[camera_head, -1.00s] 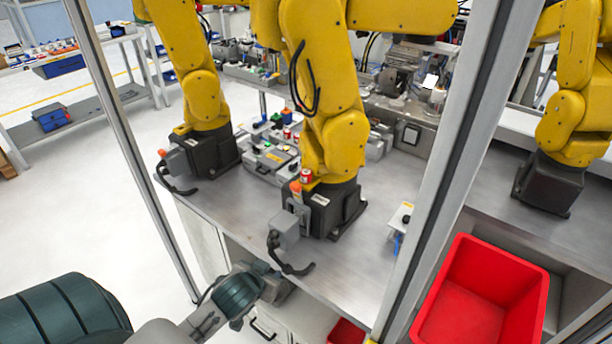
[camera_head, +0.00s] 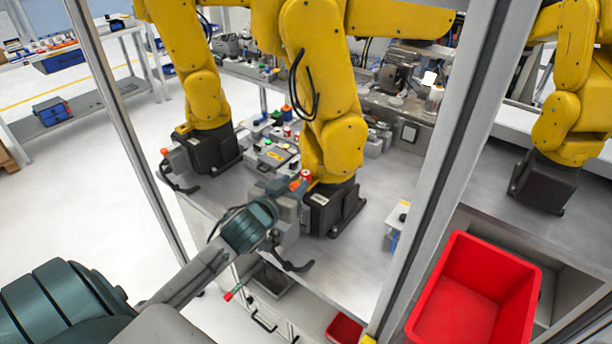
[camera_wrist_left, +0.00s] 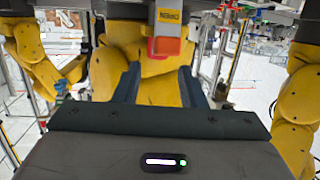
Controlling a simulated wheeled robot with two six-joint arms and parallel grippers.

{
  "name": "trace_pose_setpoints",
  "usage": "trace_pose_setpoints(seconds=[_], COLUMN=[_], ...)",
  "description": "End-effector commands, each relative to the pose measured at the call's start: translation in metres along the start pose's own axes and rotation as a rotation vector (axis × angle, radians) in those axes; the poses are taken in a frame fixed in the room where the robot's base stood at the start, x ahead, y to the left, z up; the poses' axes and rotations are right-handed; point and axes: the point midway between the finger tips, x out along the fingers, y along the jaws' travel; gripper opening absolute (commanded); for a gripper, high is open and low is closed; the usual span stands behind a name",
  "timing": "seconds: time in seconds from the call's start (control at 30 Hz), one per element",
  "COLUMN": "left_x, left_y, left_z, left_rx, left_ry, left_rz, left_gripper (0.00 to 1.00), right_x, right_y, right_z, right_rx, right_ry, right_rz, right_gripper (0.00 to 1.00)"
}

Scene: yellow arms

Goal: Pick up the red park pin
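My left gripper (camera_head: 284,190) is raised at the front of the middle yellow arm's dark base. In the left wrist view its two dark fingers (camera_wrist_left: 158,86) stand wide apart with nothing between them. A red-orange block (camera_wrist_left: 166,47) shows ahead, just beyond the fingertips. In the head view a small orange piece (camera_head: 295,185) and a red cylinder (camera_head: 306,175) sit beside the gripper at that base. A small red and green piece (camera_head: 232,293) shows lower, below my forearm. I cannot tell for sure which is the red park pin. My right gripper is out of view.
The yellow arm (camera_head: 333,130) rises close behind my left gripper. The metal bench top (camera_head: 350,265) is bare in front of the base.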

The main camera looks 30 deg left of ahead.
Motion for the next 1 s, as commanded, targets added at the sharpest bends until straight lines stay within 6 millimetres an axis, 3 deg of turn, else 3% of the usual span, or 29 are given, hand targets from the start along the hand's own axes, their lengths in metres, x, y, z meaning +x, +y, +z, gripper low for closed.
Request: trace_pose_setpoints(seconds=[0.13, 0.3, 0.63, 0.8, 1.0], left_x=[0.019, 0.041, 0.048, 0.048, 0.048], left_y=[0.002, 0.003, 0.003, 0.003, 0.003], left_z=[-0.006, -0.004, -0.001, -0.001, -0.001], left_rx=[-0.006, -0.002, 0.0, 0.0, 0.0], left_ry=[-0.002, -0.001, -0.001, -0.001, -0.001], left_rz=[-0.002, -0.002, 0.0, -0.001, -0.001], left_gripper=[0.37, 0.37, 0.37, 0.04, 0.04], right_x=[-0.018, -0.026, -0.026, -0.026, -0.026], right_y=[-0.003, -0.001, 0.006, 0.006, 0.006], right_z=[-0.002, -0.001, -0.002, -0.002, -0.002], right_rx=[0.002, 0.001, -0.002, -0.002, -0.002], right_ry=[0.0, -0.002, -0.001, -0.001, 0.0], right_rz=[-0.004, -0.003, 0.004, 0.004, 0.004], right_gripper=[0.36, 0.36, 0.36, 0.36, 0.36])
